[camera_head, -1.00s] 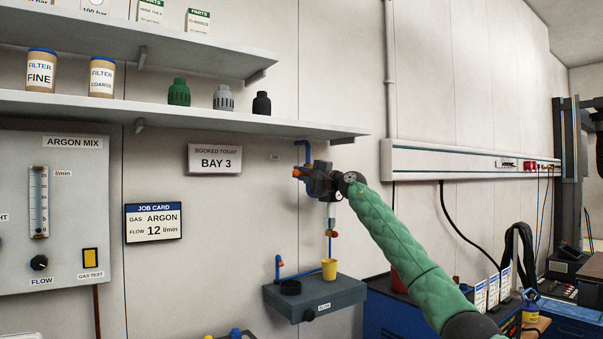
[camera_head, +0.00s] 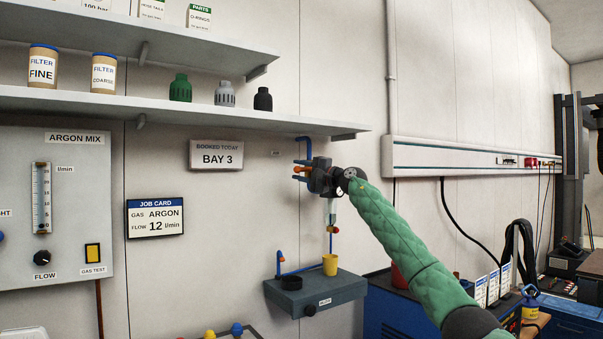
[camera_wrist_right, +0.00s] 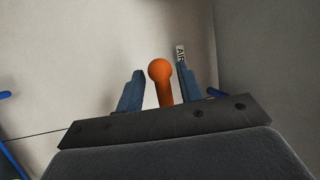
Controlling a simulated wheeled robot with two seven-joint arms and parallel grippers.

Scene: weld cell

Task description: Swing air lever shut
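The air lever (camera_wrist_right: 163,80) is an orange handle with a round knob. In the right wrist view it stands between the two blue fingers of my right gripper (camera_wrist_right: 158,90), with a gap on either side. In the head view the lever's orange part (camera_head: 301,169) shows at the fingertips of my right gripper (camera_head: 300,170), below a blue pipe (camera_head: 303,140) on the wall. The gripper is open around the lever and holds nothing. The wrist hides the lever's base and valve in the head view. My left gripper is out of view.
An AIR label (camera_wrist_right: 181,53) is on the wall beside the lever. A shelf (camera_head: 200,113) runs above left. Below, a grey wall box (camera_head: 318,297) carries a yellow cup (camera_head: 330,265). The argon panel (camera_head: 75,190) is at the left.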

